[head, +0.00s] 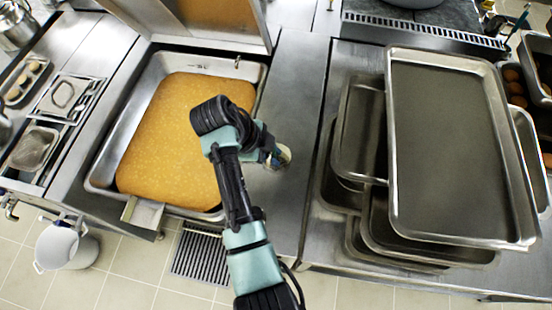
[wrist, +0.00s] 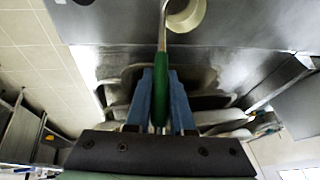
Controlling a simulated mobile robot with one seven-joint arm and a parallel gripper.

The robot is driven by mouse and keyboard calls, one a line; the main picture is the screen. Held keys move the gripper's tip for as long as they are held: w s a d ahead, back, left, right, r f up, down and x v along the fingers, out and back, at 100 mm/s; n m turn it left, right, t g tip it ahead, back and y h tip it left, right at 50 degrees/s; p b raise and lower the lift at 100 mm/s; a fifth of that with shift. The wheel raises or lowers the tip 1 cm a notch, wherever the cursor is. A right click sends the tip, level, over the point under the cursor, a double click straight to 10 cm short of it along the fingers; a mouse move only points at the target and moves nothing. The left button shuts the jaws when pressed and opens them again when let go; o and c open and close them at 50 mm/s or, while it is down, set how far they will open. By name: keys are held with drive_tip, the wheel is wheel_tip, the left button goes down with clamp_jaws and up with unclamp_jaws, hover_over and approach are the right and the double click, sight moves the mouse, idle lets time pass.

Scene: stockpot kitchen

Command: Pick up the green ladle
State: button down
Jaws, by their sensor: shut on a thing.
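The green ladle (wrist: 160,90) shows in the wrist view, with its green handle between the two blue fingers of my gripper (wrist: 161,95). The fingers are shut on the handle. The ladle's metal shank runs up from the handle, and a pale round cup or bowl (wrist: 187,14) shows beside it at the top edge. In the head view my gripper (head: 277,156) is over the steel counter strip between the pan and the tray stack, mostly hidden by my arm. A pale round thing shows there at its tip.
A large tilting pan (head: 104,152) with yellow-orange food stands left of my arm. Stacked metal trays (head: 450,150) fill the right counter. The steel strip (head: 296,90) between them is clear further back. A white stockpot (head: 66,246) stands at lower left.

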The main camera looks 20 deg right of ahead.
drive_tip(key=shift+r, duration=0.2)
idle(0.4)
wheel_tip(320, 180, up, 9)
drive_tip(key=shift+f+b, duration=0.15)
drive_tip(key=shift+b, duration=0.65)
drive_tip(key=shift+r, duration=0.55)
